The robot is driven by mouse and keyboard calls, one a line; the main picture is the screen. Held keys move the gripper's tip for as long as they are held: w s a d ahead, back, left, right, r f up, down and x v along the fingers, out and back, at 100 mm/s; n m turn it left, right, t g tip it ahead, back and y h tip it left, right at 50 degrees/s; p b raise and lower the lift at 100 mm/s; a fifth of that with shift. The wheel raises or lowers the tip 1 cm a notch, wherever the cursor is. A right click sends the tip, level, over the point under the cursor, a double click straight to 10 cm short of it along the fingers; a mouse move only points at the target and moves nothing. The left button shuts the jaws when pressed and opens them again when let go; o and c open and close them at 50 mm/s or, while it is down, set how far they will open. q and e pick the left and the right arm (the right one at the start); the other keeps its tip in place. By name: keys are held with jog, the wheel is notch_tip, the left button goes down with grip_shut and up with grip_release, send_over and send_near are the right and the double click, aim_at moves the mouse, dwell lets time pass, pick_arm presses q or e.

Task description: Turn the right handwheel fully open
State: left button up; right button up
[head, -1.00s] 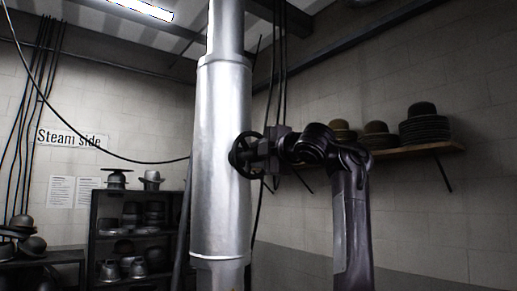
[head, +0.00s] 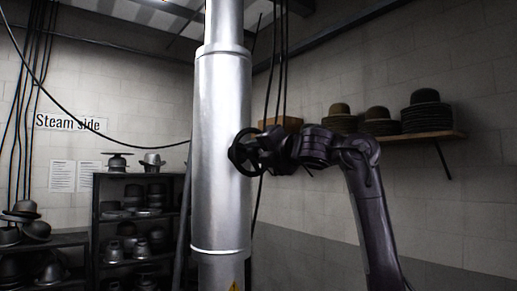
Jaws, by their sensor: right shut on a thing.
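The dark round handwheel (head: 236,153) stands out from the front right side of a thick, shiny metal pipe (head: 222,200), near the middle of the head view. My right gripper (head: 262,151) reaches it from the right and is shut on it. The gripper and wrist cover the right part of the wheel, so the exact contact of the fingers is hidden. The wheel's turn angle cannot be read. My left gripper is not in view.
A wall shelf (head: 450,135) with stacked hats is behind my right arm. A dark rack (head: 97,225) with hats and forms stands left of the pipe, under a "Steam side" sign (head: 70,122). A black cable (head: 120,159) hangs across the left.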

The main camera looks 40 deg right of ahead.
aim_at(261, 151)
dwell(0.5)
jog(key=o, duration=0.7)
jog(key=s+b, duration=0.1)
jog(key=s, duration=0.1)
jog(key=s+b, duration=0.1)
jog(key=s, duration=0.1)
jog(key=s+b, duration=0.1)
jog(key=s, duration=0.1)
jog(key=shift+s+a+f, duration=0.1)
jog(key=shift+s+a, duration=0.2)
jog(key=shift+a, duration=0.05)
jog(key=shift+s+a, duration=0.1)
jog(key=shift+s, duration=0.45)
jog(key=shift+w, duration=0.1)
